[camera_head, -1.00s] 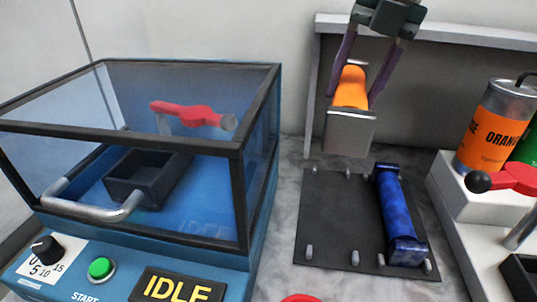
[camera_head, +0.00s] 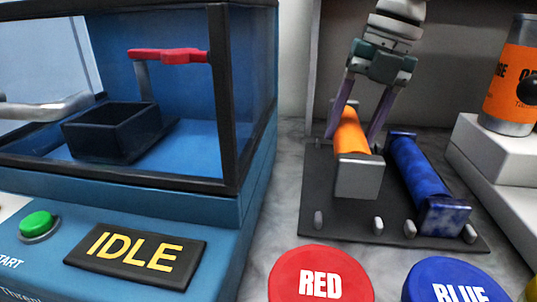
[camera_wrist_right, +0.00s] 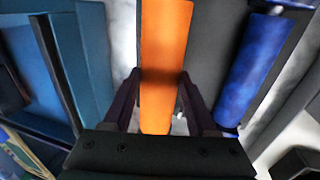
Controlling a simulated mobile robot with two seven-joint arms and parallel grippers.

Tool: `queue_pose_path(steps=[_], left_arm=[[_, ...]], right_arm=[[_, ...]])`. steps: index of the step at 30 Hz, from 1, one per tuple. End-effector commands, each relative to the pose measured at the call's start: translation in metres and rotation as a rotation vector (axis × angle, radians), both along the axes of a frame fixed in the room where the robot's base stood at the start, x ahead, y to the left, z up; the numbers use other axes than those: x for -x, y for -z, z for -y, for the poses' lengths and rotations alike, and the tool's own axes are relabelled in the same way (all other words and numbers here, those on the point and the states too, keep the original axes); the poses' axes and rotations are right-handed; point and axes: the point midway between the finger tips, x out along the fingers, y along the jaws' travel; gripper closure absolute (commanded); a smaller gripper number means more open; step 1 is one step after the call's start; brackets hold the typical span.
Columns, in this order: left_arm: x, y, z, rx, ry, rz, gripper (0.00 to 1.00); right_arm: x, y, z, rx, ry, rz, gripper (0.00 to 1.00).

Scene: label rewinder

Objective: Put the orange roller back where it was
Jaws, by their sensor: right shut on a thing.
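My right gripper (camera_head: 352,137) is shut on the orange roller (camera_head: 351,146), with one finger on each side of its middle. The roller has grey square end blocks and points toward me over the left part of the black plate (camera_head: 346,226). I cannot tell whether its end blocks touch the plate. The right wrist view also shows the orange roller (camera_wrist_right: 165,50) between the fingers. A blue roller (camera_head: 418,168) lies on the plate's right part, beside the orange one. Short grey pegs stand along the plate's front edge. My left gripper is not in view.
A blue machine (camera_head: 225,222) with a clear cover stands at the left, its sign reading IDLE. Red (camera_head: 320,275) and blue (camera_head: 455,284) round buttons are in front of the plate. White steps (camera_head: 485,160) with an orange-labelled can (camera_head: 510,85) stand at the right.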

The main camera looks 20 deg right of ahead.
Motion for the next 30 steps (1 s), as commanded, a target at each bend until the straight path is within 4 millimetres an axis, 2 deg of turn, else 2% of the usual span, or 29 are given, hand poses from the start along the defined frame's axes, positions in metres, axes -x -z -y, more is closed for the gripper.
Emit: queue_pose_path(steps=[1,7,15,28,29,30], left_arm=[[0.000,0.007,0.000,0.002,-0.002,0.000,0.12],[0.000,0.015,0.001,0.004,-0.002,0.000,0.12],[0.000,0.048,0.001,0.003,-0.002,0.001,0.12],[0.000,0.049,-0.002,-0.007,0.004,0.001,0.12],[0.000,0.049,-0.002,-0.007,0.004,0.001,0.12],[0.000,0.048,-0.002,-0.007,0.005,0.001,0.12]], right_arm=[[-0.001,0.006,0.000,-0.002,0.001,0.005,1.00],[-0.001,0.014,0.000,-0.001,0.001,0.004,1.00],[-0.001,0.051,0.000,-0.002,0.001,0.005,1.00],[-0.001,0.053,0.000,-0.002,0.000,0.004,1.00],[0.000,0.054,0.000,0.000,0.000,0.001,0.40],[0.000,0.054,0.000,0.001,0.000,0.001,0.35]])
